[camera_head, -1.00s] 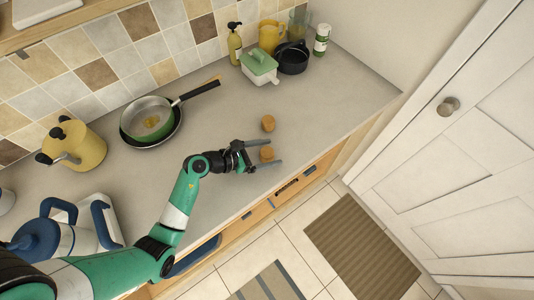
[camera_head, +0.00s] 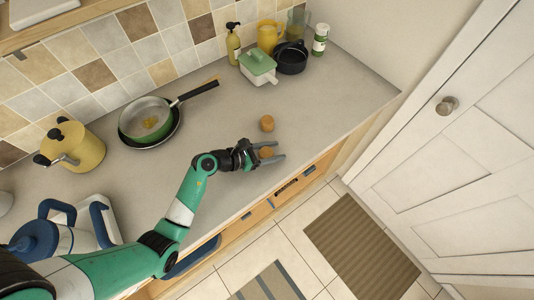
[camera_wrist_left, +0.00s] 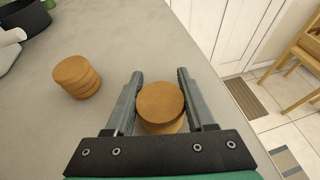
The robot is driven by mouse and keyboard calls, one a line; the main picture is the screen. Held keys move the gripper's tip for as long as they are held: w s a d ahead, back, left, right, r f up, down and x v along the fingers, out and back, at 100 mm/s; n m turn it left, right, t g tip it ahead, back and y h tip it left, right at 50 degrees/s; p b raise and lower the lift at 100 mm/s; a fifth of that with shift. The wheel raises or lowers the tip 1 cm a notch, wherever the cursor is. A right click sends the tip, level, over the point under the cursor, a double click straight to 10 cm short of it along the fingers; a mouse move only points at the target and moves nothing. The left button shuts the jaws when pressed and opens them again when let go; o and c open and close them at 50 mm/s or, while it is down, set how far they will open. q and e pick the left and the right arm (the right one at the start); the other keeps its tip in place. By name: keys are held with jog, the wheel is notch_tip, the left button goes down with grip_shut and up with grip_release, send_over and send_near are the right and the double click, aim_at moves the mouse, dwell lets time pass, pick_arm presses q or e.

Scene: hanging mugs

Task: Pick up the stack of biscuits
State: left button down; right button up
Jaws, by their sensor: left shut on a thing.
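Two stacks of round brown biscuits are on the grey counter. My left gripper (camera_head: 272,155) is shut on the near stack of biscuits (camera_head: 266,152), close to the counter's front edge. In the left wrist view this stack (camera_wrist_left: 160,102) sits between the two grey fingers (camera_wrist_left: 160,95), its lower part partly hidden. The other stack of biscuits (camera_head: 267,123) stands free on the counter just behind it, and it also shows in the left wrist view (camera_wrist_left: 77,77), left of the fingers. My right gripper is not in view.
A lidded white and green dish (camera_head: 258,68), a black pot (camera_head: 291,58) and a soap bottle (camera_head: 234,43) stand at the back. The counter around the biscuits is clear.

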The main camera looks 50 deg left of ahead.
pick_arm(q)
jog(key=shift+r, duration=0.15)
jog(key=shift+r, duration=0.25)
notch_tip(320, 180, up, 3)
jog(key=shift+f+p, duration=0.1)
jog(key=shift+p, duration=0.25)
jog(key=s+d+r+p, duration=0.1)
jog(key=s+d+r, duration=0.3)
jog(key=s+r, duration=0.5)
jog(key=s, duration=0.4)
jog(key=shift+s+r+p, duration=0.2)
jog(key=shift+r+p, duration=0.05)
jog(key=shift+p, duration=0.15)
jog(key=shift+d, duration=0.1)
